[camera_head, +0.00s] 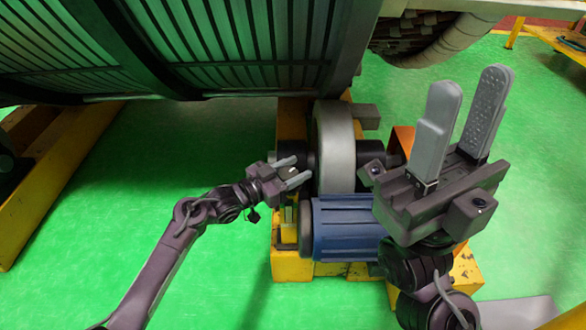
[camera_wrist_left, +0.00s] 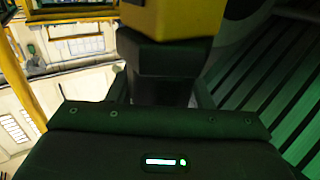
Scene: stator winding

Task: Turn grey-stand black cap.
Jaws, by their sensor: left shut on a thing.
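The grey round stand (camera_head: 335,145) stands upright in the middle of the head view, on a yellow base. A black cap (camera_head: 308,160) sticks out of its left side. My left gripper (camera_head: 292,168) is at the cap's left end, its fingers shut on it. In the left wrist view a dark block (camera_wrist_left: 165,58), which looks like the cap, sits between the fingers below a yellow part (camera_wrist_left: 170,18). The exact finger contact is hidden there. My right gripper (camera_head: 468,95) is raised at the right, its two grey fingers apart and empty.
A blue ribbed motor (camera_head: 345,228) lies just in front of the stand on the yellow base (camera_head: 287,268). A large dark slatted machine body (camera_head: 230,45) hangs over the back left. A yellow beam (camera_head: 55,175) lies at the left. Green floor (camera_head: 150,190) is clear between.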

